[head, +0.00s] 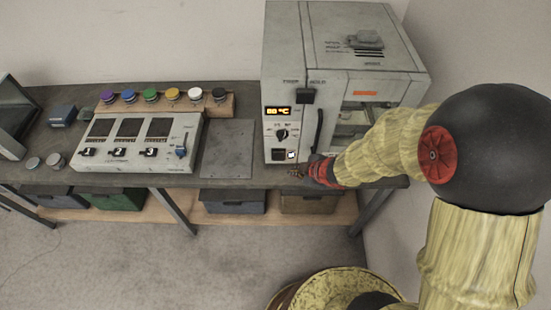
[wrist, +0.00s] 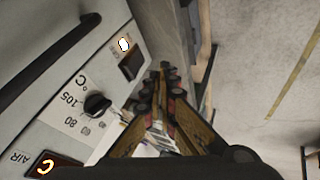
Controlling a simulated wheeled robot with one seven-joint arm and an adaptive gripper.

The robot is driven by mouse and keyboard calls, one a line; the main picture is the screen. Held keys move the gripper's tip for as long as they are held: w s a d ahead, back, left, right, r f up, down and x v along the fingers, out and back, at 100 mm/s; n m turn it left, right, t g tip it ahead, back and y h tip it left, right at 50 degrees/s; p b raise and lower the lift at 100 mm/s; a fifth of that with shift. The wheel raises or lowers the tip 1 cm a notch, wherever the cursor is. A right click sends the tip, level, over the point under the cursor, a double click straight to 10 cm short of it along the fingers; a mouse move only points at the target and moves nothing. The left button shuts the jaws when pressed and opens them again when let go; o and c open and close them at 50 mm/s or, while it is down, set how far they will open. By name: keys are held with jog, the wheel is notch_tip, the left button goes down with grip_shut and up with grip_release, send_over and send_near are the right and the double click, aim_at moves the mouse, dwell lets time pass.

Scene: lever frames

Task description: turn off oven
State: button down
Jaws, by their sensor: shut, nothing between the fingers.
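The oven (head: 345,55) is a grey box at the right end of the bench. Its panel has a lit orange display (head: 279,111) reading about 80 °C, a round black knob (head: 282,133) below it, and a black switch (head: 278,155) beside a small lit white button (head: 292,155) at the bottom. In the wrist view the panel appears turned, with the knob (wrist: 97,104), switch (wrist: 131,65), lit button (wrist: 124,43) and part of the display (wrist: 52,165). My gripper (head: 300,172) is shut and empty, just below the panel's lower edge; it also shows in the wrist view (wrist: 166,72). I see no clear contact.
A black door handle (head: 319,128) stands right of the panel. A grey control box (head: 140,165) with several coloured knobs behind it sits left on the bench. A flat grey plate (head: 228,150) lies between. Storage bins (head: 232,207) stand on the shelf below.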

aim_at(278, 156)
jog(key=shift+w+a+r+y, duration=0.1)
jog(key=shift+a+r+y, duration=0.25)
jog(key=shift+a, duration=0.35)
jog(key=w+a+f+b, duration=0.3)
jog(key=w+f, duration=0.4)
jog(key=w, duration=0.2)
jog(key=shift+a+b, duration=0.25)
jog(key=shift+b, duration=0.05)
